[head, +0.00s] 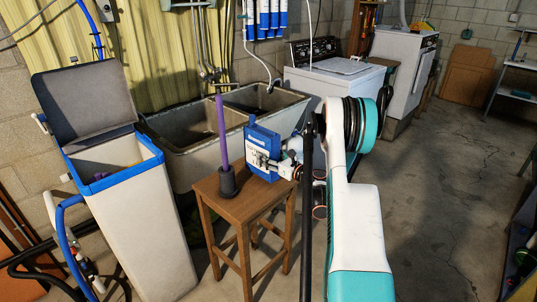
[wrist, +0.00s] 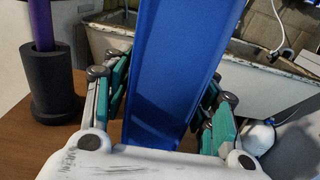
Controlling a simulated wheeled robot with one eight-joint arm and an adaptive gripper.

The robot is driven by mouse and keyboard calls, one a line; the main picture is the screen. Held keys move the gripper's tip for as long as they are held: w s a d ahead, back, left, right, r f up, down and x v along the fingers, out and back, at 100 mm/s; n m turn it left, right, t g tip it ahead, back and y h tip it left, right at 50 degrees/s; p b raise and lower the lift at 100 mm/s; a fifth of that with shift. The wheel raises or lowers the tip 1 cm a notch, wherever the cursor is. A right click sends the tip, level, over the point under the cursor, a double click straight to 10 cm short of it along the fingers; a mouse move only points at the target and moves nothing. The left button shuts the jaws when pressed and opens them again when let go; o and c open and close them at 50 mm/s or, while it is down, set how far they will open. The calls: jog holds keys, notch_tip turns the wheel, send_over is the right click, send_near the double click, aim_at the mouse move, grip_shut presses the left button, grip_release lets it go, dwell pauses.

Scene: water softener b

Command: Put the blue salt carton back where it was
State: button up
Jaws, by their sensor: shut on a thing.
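The blue salt carton (head: 263,146) is at the right part of the wooden stool's top (head: 209,191) in the head view. My gripper (head: 272,163) is shut on the carton from the right side. In the wrist view the carton (wrist: 168,75) stands slightly tilted between my gripper's teal-padded fingers (wrist: 165,105), one on each side. The carton's base is hidden by my gripper body, so I cannot tell whether it touches the stool top.
A purple stick (head: 222,130) stands in a black cup (head: 228,182) on the stool, left of the carton. An open white softener tank (head: 135,215) with a blue rim stands to the left. A double sink (head: 190,135) is behind. Open floor (head: 435,190) lies to the right.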

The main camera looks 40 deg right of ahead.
jog(key=shift+f+b, duration=0.45)
jog(key=shift+f, duration=1.05)
jog(key=o, duration=1.5)
jog(key=shift+f, duration=0.15)
jog(key=shift+s, duration=0.1)
jog(key=s+d, duration=0.1)
jog(key=s, duration=1)
jog(key=shift+s+p, duration=0.35)
jog(key=shift+s, duration=0.05)
